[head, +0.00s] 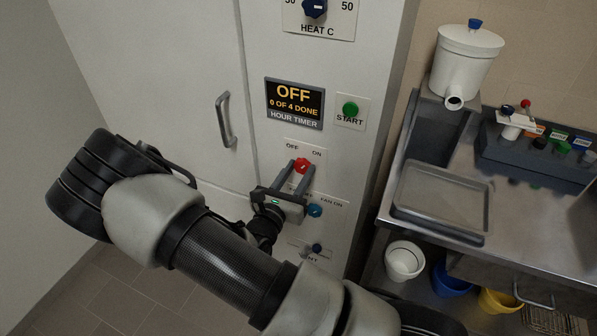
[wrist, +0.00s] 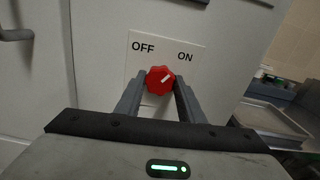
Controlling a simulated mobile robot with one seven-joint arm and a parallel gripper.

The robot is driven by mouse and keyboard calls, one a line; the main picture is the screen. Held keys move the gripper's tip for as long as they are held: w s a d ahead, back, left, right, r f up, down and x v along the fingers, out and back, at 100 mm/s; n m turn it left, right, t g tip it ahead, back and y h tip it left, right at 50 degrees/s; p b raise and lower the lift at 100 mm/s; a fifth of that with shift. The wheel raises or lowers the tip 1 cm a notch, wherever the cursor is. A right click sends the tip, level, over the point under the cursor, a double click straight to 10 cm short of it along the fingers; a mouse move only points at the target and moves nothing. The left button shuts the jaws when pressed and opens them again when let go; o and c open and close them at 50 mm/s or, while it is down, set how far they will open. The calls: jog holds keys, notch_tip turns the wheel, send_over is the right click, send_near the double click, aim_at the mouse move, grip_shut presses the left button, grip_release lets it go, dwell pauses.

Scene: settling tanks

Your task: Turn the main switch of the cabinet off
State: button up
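The main switch is a red knob (head: 302,166) on a white plate marked OFF at left and ON at right, on the front of the pale cabinet (head: 190,60). In the wrist view the white mark on the red knob (wrist: 160,80) points up and right, towards ON. My gripper (head: 301,170) reaches up to the knob, its two grey fingers on either side of it. In the wrist view the fingers (wrist: 160,88) stand apart with the knob between their tips, and a narrow gap seems to show beside it.
Above the switch are a timer display (head: 294,103) reading OFF and a green START button (head: 350,109). A blue fan knob (head: 314,210) and a dark vent knob (head: 317,248) sit below. A door handle (head: 226,119) is left. A steel bench with a tray (head: 443,200) stands right.

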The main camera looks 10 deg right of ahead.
jog(key=shift+c, duration=1.1)
jog(key=shift+r+n+p, duration=0.1)
jog(key=shift+n+p, duration=0.2)
jog(key=shift+p, duration=0.05)
jog(key=shift+r+n+p, duration=0.1)
jog(key=shift+n+p, duration=0.75)
jog(key=shift+n, duration=0.05)
jog(key=n+p, duration=0.3)
jog(key=n, duration=0.1)
jog(key=shift+n, duration=0.3)
jog(key=n+p, duration=0.1)
jog(key=n, duration=0.2)
jog(key=shift+f+n+p, duration=0.2)
jog(key=shift+n+p, duration=0.55)
jog(key=shift+n, duration=1.35)
jog(key=o, duration=1)
